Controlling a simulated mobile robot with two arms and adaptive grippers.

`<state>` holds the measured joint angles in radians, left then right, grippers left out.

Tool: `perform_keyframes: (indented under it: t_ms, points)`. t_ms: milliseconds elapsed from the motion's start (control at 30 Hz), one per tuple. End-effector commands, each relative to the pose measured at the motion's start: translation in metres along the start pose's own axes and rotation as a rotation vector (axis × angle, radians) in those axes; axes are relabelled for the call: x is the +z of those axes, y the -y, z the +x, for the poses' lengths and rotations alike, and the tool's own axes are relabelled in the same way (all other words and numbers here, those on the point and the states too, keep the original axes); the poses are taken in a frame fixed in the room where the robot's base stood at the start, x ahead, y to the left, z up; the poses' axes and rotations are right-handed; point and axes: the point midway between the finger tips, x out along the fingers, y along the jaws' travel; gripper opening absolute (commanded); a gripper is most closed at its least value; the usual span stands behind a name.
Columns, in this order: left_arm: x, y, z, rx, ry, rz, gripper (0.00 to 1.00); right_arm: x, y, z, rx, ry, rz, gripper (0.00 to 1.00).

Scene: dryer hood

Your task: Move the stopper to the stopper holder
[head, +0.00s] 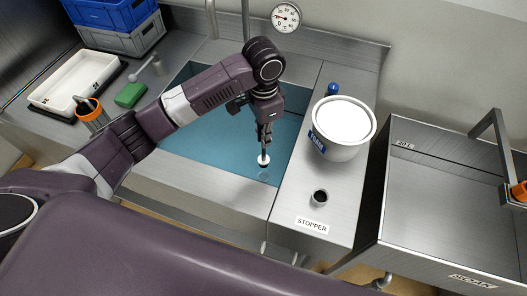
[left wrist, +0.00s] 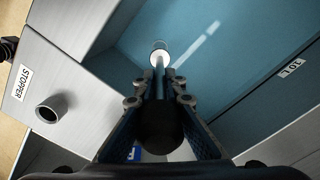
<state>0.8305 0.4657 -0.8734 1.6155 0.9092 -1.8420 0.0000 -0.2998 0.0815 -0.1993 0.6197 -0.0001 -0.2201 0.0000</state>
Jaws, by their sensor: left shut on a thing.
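My left gripper (head: 265,138) points down over the blue sink basin (head: 190,140) and is shut on the stopper (head: 263,160). The stopper has a thin upright stem and a white round disc at its lower end. In the left wrist view the disc (left wrist: 160,53) shows beyond the fingertips (left wrist: 164,88). A dark round spot shows just below the disc in the head view; I cannot tell how high the disc is. The stopper holder (head: 320,198), a short grey open cup, stands on the steel counter right of the basin, beside a "STOPPER" label (head: 312,225). It looks empty.
A white round tub (head: 343,122) and a small blue-capped item (head: 332,89) stand behind the holder on the counter. A steel tank (head: 460,210) stands at the right. A white tray (head: 75,80), green sponge (head: 130,95) and stacked crates (head: 115,25) are at left.

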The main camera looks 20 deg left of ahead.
Motion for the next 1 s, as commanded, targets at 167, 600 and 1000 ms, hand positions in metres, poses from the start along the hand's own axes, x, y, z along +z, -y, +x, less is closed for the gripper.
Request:
perform_keyframes:
  t_ms: [167,600,1000]
  points:
    - [-0.002,0.000,-0.048,-0.003,-0.005,0.001,0.00,0.000,0.001,0.010,-0.001,-0.001,0.001,0.40]
    - [0.000,0.000,-0.101,0.000,0.001,0.000,0.00,-0.001,0.003,-0.001,-0.003,-0.001,0.001,0.40]
    - [0.000,0.000,-0.115,0.001,0.001,0.000,0.00,-0.003,0.002,-0.021,-0.003,-0.002,0.000,0.40]
